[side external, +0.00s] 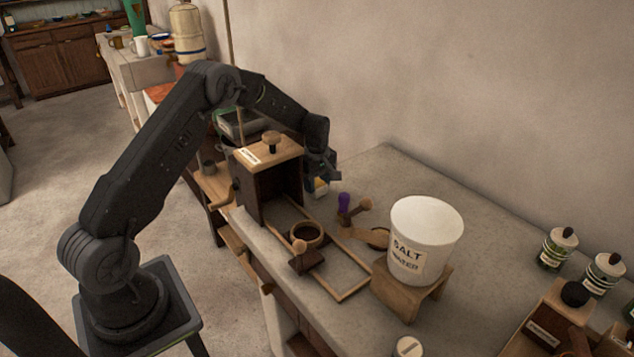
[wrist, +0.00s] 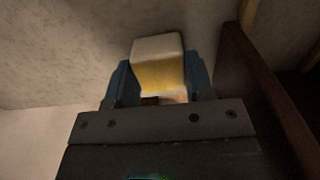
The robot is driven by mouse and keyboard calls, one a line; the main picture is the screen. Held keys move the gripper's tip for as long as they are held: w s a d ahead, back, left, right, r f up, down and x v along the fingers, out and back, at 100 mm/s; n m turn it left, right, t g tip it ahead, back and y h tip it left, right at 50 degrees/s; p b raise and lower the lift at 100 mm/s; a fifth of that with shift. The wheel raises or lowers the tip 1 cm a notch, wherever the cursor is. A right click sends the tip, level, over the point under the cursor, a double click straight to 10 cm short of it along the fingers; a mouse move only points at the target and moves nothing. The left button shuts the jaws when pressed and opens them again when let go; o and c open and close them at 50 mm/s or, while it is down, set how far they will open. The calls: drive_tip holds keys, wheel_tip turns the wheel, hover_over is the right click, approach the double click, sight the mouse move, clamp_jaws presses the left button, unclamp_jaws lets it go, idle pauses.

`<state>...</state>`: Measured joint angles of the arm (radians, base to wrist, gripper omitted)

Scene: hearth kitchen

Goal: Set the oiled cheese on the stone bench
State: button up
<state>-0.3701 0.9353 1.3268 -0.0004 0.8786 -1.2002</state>
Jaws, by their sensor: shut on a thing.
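In the wrist view my gripper (wrist: 158,88) is shut on a pale block with a yellow oily-looking side, which I take as the oiled cheese (wrist: 158,62). The block sits between the two blue fingers. In the side view my gripper (side external: 322,178) is low, just right of a wooden box, and a small pale and yellow bit of the cheese (side external: 321,187) shows below it. Most of the cheese is hidden there by the gripper. I cannot tell whether it touches the grey stone bench (side external: 395,165).
The wooden box with a knob (side external: 268,153) stands close left of my gripper. Bare bench lies behind, toward the wall.

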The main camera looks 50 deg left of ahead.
sight(317, 183)
drive_tip(key=shift+f, duration=0.15)
drive_tip(key=o, duration=0.9)
drive_tip(key=shift+o, duration=0.2)
wheel_tip(317, 183, up, 12)
drive_tip(key=shift+r, duration=0.2)
drive_tip(key=shift+r, duration=0.1)
